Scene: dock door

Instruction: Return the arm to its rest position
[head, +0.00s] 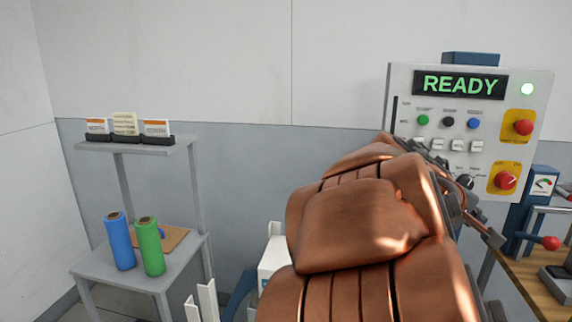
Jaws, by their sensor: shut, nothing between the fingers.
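My arm, in copper-brown padded covers, rises from the bottom centre and reaches toward the control panel (396,147) at the right. My gripper (492,237) shows only in part as dark metal links past the arm's right edge. It is shut with nothing seen in it, and the arm hides most of it. I cannot tell whether the gripper touches the panel.
A grey rack (90,265) at the left holds a blue roll (119,243) and a green roll (150,248), with labelled card boxes (126,125) on top. A wooden bench (530,283) with a blue gauge press (541,188) stands right. Plain wall lies between rack and arm.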

